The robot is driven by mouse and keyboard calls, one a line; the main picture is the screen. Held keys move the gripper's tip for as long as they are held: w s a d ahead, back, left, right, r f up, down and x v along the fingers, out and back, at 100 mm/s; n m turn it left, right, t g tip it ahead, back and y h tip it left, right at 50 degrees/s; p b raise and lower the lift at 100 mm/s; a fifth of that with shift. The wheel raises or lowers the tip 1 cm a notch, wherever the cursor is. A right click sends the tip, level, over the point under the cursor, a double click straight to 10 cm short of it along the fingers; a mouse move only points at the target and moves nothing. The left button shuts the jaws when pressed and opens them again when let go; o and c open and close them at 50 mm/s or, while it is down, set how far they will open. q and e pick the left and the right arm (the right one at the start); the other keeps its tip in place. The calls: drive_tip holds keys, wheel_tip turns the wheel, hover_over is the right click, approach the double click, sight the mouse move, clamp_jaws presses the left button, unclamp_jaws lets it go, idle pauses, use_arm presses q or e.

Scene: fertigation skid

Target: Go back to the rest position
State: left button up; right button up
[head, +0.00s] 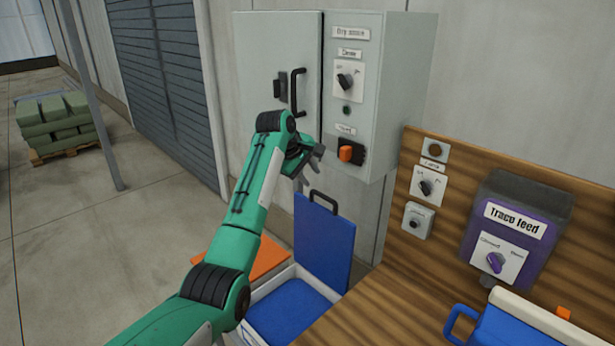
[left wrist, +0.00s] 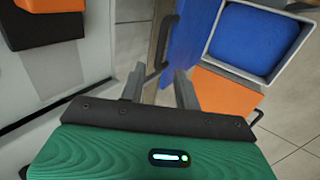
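My left gripper (head: 308,168) is in front of the grey wall cabinet (head: 400,90), left of its orange switch (head: 345,154). In the left wrist view the two grey fingers (left wrist: 160,88) stand apart with nothing between them. The gripper is above the raised blue lid (head: 322,245) and its black handle (head: 323,201). In the left wrist view the lid's handle (left wrist: 165,42) lies beyond the fingers; I cannot tell the exact gap. My right gripper is in neither view.
A white-rimmed box (head: 262,322) with a blue inside stands open below my left arm, beside an orange panel (head: 262,262). A wooden board carries knobs and a purple "Trace feed" unit (head: 505,235). A blue-handled container (head: 520,330) is at lower right.

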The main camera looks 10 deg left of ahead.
use_arm(q)
drive_tip(key=shift+s+a+r, duration=0.1)
drive_tip(key=shift+r, duration=0.15)
